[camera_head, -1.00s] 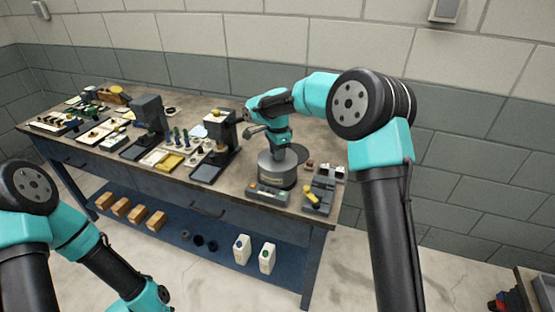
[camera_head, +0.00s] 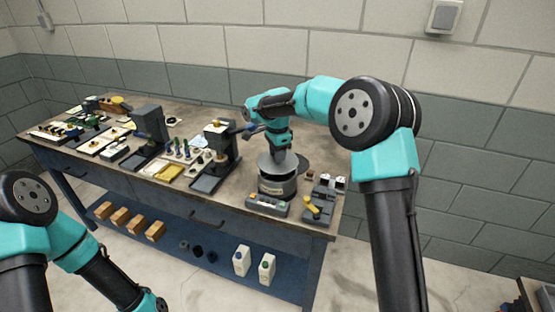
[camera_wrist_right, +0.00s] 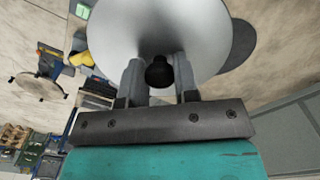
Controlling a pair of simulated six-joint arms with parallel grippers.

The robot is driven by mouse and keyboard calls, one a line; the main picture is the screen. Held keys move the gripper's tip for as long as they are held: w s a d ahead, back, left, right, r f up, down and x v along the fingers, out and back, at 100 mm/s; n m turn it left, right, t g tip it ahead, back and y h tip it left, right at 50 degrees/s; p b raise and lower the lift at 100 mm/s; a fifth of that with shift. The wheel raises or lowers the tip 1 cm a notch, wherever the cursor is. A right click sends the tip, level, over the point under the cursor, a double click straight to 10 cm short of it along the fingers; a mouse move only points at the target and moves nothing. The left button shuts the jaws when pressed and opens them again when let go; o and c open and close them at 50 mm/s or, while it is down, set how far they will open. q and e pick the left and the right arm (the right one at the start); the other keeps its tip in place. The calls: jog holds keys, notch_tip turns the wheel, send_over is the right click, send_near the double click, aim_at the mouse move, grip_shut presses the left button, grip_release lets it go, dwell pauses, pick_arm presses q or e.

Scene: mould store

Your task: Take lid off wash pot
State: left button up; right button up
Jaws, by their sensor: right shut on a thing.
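The grey metal wash pot (camera_head: 277,184) stands at the right end of the bench. Its pale round lid (camera_head: 271,166) is over the pot's top, and the head view does not show clearly whether there is a gap. My right gripper (camera_head: 283,150) points down above the pot. In the right wrist view, its two fingers (camera_wrist_right: 158,80) are shut around the black knob (camera_wrist_right: 158,72) of the lid (camera_wrist_right: 165,25). The pot's inside is hidden. My left arm is low at the left; its gripper is out of the picture.
A control box (camera_head: 267,205) stands in front of the pot, and a grey device with a yellow part (camera_head: 313,210) is to its right. A dark upright device (camera_head: 221,143) stands to its left. White bottles (camera_head: 242,260) are on the shelf below.

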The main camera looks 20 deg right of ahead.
jog(key=s+a, duration=0.2)
jog(key=s, duration=0.5)
jog(key=s+a+r, duration=0.1)
jog(key=s+a, duration=0.1)
jog(key=s, duration=0.6)
jog(key=shift+s+a+r, duration=0.2)
jog(key=shift+r, duration=0.05)
jog(key=shift+w, duration=0.1)
